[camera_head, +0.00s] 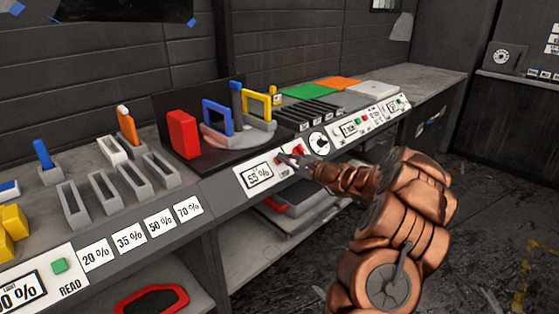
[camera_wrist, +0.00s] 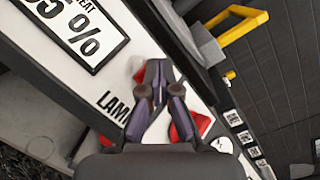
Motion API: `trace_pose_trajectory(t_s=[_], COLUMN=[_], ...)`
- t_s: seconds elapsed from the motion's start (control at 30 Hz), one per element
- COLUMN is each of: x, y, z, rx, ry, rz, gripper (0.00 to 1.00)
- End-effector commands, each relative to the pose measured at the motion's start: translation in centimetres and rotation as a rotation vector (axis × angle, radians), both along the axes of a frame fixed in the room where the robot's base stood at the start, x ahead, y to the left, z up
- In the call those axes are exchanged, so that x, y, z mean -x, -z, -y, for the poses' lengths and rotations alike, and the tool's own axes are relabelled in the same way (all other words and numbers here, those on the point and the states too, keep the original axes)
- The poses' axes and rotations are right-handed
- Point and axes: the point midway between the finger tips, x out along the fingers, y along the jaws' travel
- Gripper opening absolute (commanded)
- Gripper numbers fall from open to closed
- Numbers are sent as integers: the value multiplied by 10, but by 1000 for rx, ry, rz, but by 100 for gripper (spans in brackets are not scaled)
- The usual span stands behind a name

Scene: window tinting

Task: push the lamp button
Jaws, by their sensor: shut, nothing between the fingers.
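The LAMP label (camera_wrist: 116,103) is on the white sloped control panel and is partly covered by my gripper. A small pale, reddish button (camera_wrist: 138,69) shows just above the label, partly behind the fingertips; in the head view a red button (camera_head: 279,160) shows at the gripper's tip. My gripper (camera_wrist: 156,82) is shut and empty, with its tips right over the panel at this button. In the head view my gripper (camera_head: 286,158) reaches in from the right. I cannot tell whether the tips touch the button or whether it is pressed.
Another red button (camera_wrist: 197,124) sits beside the fingers. A 55 % display (camera_head: 258,176) is to the left and a round dial (camera_head: 319,143) to the right. Blue (camera_head: 217,117) and yellow (camera_head: 257,103) frames stand behind the panel. Open floor lies to the right.

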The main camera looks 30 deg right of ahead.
Motion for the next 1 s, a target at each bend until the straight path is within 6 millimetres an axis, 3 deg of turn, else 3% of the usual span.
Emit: trace_pose_trajectory(t_s=[1.0], x=[-6], y=[7], z=[-2], rx=[0], ry=[0], rz=[-2], gripper=[0])
